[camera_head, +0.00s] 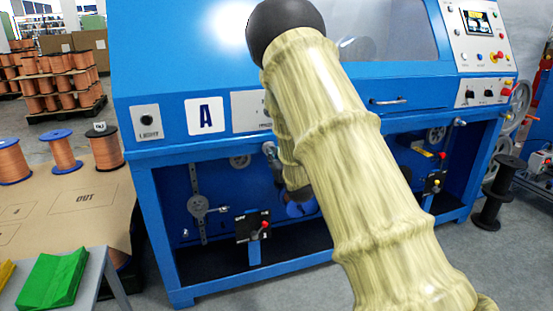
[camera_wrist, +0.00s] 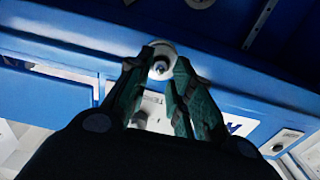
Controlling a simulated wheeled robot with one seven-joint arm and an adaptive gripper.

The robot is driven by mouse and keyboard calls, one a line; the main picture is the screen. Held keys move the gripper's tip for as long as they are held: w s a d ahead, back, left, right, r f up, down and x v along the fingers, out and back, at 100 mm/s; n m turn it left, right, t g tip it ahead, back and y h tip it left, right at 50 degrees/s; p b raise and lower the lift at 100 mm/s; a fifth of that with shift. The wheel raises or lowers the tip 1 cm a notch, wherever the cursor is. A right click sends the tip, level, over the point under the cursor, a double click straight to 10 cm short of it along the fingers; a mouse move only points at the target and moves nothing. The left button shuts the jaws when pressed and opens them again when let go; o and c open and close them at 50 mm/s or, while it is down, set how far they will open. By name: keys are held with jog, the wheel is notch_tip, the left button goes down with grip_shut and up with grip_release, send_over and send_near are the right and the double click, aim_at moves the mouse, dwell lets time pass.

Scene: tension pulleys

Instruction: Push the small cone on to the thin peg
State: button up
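In the wrist view my gripper (camera_wrist: 164,68) has its two dark green fingers closing in from both sides on a small pale round piece with a shiny centre, which looks like the small cone (camera_wrist: 160,47) seen end-on. The fingertips appear to touch its sides. In the head view my gripper and the cone are hidden behind my padded arm. The thin peg cannot be made out in either view.
The blue machine (camera_head: 165,165) has a front opening with a grey pulley arm (camera_head: 198,207) and a black switch box (camera_head: 253,225). A black spool (camera_head: 492,195) stands at right.

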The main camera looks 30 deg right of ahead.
jog(key=shift+x, duration=0.9)
jog(key=p+v, duration=0.1)
jog(key=v, duration=0.7)
dwell(0.7)
jog(key=shift+f, duration=0.15)
